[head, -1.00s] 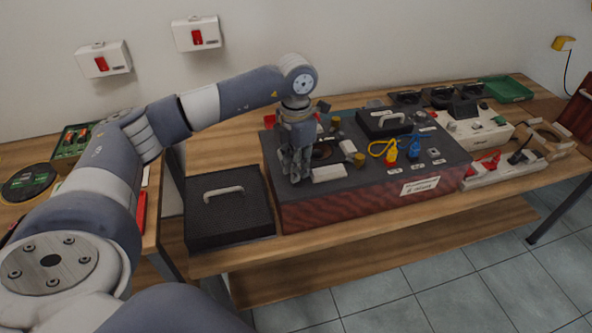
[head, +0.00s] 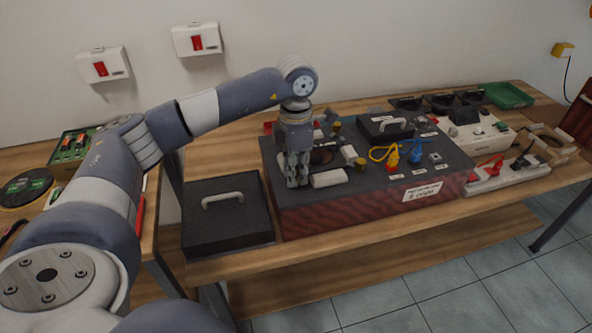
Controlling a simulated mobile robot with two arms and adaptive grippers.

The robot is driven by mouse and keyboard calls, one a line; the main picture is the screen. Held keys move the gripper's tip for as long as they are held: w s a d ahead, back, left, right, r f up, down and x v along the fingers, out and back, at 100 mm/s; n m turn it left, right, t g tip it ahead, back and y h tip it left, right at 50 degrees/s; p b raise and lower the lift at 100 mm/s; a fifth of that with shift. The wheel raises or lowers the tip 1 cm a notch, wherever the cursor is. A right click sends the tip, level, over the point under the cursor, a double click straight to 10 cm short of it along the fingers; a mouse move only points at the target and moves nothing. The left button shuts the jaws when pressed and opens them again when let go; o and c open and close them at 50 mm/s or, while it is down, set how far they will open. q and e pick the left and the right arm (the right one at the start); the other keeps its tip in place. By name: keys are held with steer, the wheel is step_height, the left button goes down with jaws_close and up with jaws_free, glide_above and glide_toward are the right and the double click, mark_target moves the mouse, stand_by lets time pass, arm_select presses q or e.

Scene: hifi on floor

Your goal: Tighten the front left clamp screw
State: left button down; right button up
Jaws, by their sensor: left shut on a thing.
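My left gripper (head: 297,182) points straight down at the front left of the dark-topped red box (head: 380,207). It is shut, with its fingertips low at the box top. The front left clamp screw is hidden by the fingers, which are closed around that spot. Two brass-coloured clamp screws show to the right: one at the front (head: 361,163) and one at the back (head: 335,127). A white block (head: 329,178) lies just right of the fingertips. A dark round opening is partly hidden behind the gripper. My right gripper is not in view.
A black lid with a pale handle (head: 228,213) lies left of the box. Yellow and blue cable plugs (head: 393,158) and a black handled cover (head: 384,128) are on the box. A white device (head: 470,134) and a green tray (head: 508,95) stand to the right.

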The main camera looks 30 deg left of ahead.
arm_select(q)
steer(key=shift+w, duration=0.1)
steer(key=c, duration=1.4)
jaws_free()
steer(key=shift+r, duration=0.1)
step_height(320, 180, up, 12)
steer(key=shift+f, duration=0.1)
